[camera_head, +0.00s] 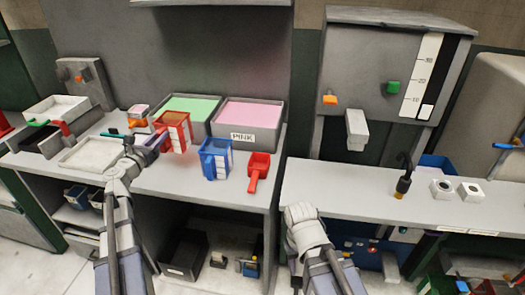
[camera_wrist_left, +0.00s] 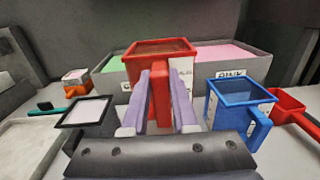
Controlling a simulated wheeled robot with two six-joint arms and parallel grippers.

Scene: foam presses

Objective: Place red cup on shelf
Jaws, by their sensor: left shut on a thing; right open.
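The red cup (camera_head: 178,118) is upright in front of the green-filled bin in the head view. It has a white scale strip on its side. It also shows in the left wrist view (camera_wrist_left: 150,49), with brownish-red content inside. My left gripper (camera_head: 157,142) is shut on the cup's handle, with one purple finger on each side of it. A reddish patch lies on the bench under the cup, and the cup looks a little raised. My right arm reaches in at the lower middle, but its gripper fingers do not show. Low shelves (camera_head: 72,215) are under the bench at the left.
A blue cup (camera_head: 215,158) and a red scoop (camera_head: 257,172) stand on the bench right of the red cup. Green (camera_head: 190,107) and pink (camera_head: 247,115) bins stand behind. White trays are at the left. A grey press (camera_head: 385,70) rises at the right.

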